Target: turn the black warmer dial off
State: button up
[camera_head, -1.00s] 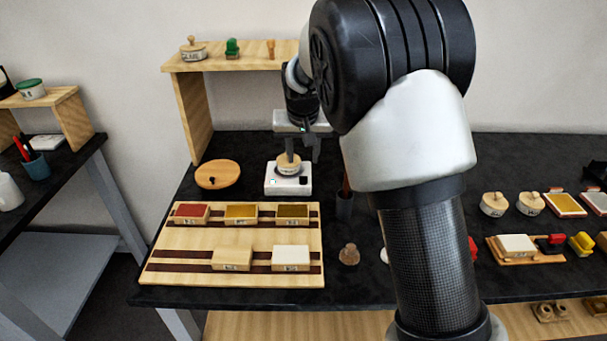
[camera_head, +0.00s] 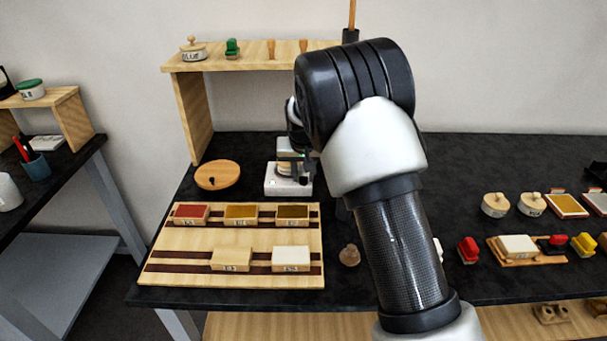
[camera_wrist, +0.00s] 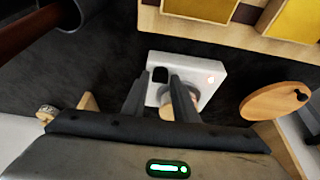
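The white warmer (camera_head: 277,186) stands on the black table behind the wooden board; it also shows in the wrist view (camera_wrist: 205,66). Its black dial (camera_wrist: 160,74) is on top near one corner, and a small reddish light (camera_wrist: 211,79) glows at another. A small round pot (camera_wrist: 176,107) sits on the warmer, partly hidden by a finger. My gripper (camera_wrist: 159,76) is open and empty, its fingers pointing down at the warmer. In the wrist view the dial appears between the two fingertips; I cannot tell whether they touch it.
A round wooden lid (camera_head: 217,175) lies left of the warmer. The wooden board (camera_head: 190,238) with several coloured blocks lies in front. A wooden shelf (camera_head: 192,110) stands behind.

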grip_shut()
jog(key=shift+d+n, duration=0.1)
jog(key=shift+n, duration=0.2)
jog(key=n+y+b, duration=0.1)
jog(key=n, duration=0.1)
jog(key=shift+d+n, duration=0.15)
jog(key=shift+n, duration=0.15)
jog(key=n+y, duration=0.1)
jog(key=n, duration=0.1)
jog(key=n+g+y, duration=0.1)
jog(key=n, duration=0.1)
jog(key=shift+w+d+n, duration=0.15)
jog(key=shift+n, duration=0.15)
jog(key=n+p, duration=0.1)
jog(key=n, duration=0.1)
jog(key=n+g+y, duration=0.1)
jog(key=n, duration=0.1)
jog(key=shift+w+d+r+n+p, duration=0.1)
jog(key=shift+w+n+p, duration=0.05)
jog(key=shift+n+p, duration=0.2)
jog(key=n+g+p, duration=0.1)
jog(key=n, duration=0.1)
jog(key=n+g+p, duration=0.1)
jog(key=n, duration=0.2)
jog(key=shift+w+g, duration=0.2)
jog(key=shift+g, duration=0.1)
jog(key=shift+n, duration=0.35)
